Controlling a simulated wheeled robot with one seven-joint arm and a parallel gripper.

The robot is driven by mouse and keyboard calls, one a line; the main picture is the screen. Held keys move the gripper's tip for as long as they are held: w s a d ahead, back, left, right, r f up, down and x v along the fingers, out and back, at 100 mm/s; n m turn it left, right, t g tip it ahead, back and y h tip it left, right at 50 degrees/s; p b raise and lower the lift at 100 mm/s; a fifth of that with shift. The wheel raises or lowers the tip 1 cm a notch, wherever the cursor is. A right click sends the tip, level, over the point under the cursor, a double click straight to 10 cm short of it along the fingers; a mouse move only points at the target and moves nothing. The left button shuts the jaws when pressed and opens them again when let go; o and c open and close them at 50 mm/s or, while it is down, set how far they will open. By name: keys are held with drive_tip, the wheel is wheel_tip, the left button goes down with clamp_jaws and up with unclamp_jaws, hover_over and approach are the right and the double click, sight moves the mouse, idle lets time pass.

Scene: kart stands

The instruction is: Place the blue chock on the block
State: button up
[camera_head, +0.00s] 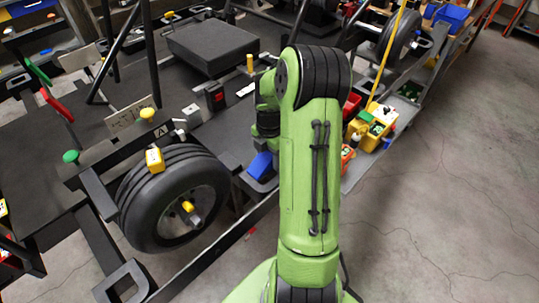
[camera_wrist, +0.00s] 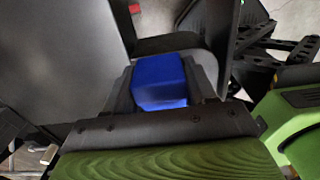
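The blue chock (camera_wrist: 160,82) sits between the two dark fingers of my gripper (camera_wrist: 163,88) in the wrist view, with a finger against each side. In the head view the blue chock (camera_head: 261,165) shows at the left of my green arm, low over the dark stand frame, right of the wheel. Most of my gripper is hidden behind the arm there. A black block-like piece (camera_wrist: 168,42) lies just beyond the chock in the wrist view. I cannot tell whether it is the task's block, or whether the chock touches it.
A black wheel (camera_head: 152,215) with a yellow piece (camera_head: 155,160) on top stands left of my gripper. A large dark flat box (camera_head: 213,47) lies on the stand behind. Yellow bins (camera_head: 372,128) stand right of my arm. Open concrete floor (camera_head: 440,210) lies at right.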

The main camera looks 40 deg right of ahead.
drive_tip(key=o, duration=0.4)
